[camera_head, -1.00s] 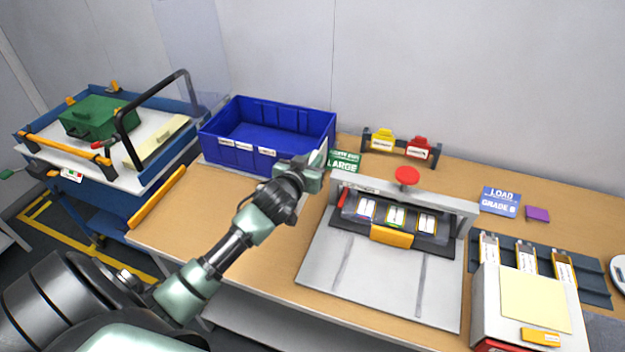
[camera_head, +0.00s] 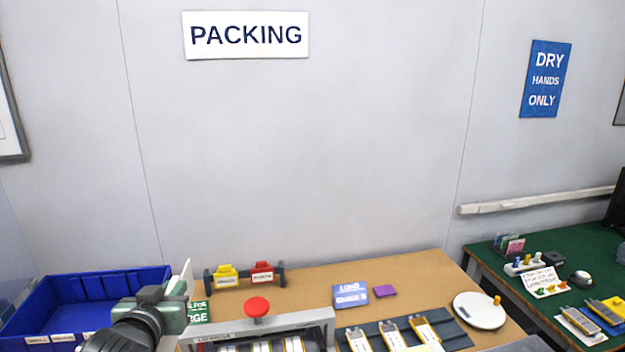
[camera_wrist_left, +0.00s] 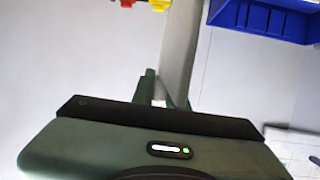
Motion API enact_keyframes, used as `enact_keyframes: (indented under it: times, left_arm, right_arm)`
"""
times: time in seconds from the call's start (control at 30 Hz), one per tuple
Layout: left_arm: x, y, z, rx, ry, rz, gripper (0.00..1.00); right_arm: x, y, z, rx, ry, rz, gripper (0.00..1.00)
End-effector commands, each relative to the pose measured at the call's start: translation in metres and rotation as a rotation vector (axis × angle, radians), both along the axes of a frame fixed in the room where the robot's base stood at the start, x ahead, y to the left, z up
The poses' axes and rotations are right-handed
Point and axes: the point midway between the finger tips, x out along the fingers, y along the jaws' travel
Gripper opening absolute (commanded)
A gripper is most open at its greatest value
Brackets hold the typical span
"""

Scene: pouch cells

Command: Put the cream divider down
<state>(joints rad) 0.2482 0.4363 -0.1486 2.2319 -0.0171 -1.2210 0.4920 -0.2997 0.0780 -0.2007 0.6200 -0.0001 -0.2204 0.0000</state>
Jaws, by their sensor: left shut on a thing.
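The cream divider (camera_head: 187,283) is a thin pale panel standing upright in my left gripper (camera_head: 176,302). In the left wrist view the divider (camera_wrist_left: 180,55) rises as a pale strip from between the fingers (camera_wrist_left: 160,92), which are shut on it. The divider's lower part is hidden by the gripper. My right gripper is out of view.
Right of my gripper stands a fixture with a red knob (camera_head: 257,306). Behind it is a rack with yellow and red tags (camera_head: 243,274).

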Motion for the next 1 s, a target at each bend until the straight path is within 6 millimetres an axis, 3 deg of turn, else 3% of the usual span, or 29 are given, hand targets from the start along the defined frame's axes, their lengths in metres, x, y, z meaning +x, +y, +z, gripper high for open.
enact_keyframes:
  times: [0.03,0.1,0.3,0.47,1.0]
  left_arm:
    - [-0.010,-0.022,0.015,-0.004,-0.011,-0.029,0.00]
    - [-0.025,-0.045,0.028,-0.004,-0.012,-0.059,0.00]
    - [-0.061,-0.085,0.052,-0.002,-0.013,-0.119,0.00]
    - [-0.070,-0.095,0.057,-0.009,-0.012,-0.135,0.00]
    - [-0.069,-0.093,0.056,-0.003,-0.009,-0.132,0.00]
  right_arm:
    - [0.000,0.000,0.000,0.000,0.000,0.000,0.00]
    - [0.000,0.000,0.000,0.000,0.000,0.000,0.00]
    - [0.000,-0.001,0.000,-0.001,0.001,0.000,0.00]
    - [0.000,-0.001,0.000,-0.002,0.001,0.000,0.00]
    - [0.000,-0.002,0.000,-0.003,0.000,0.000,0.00]
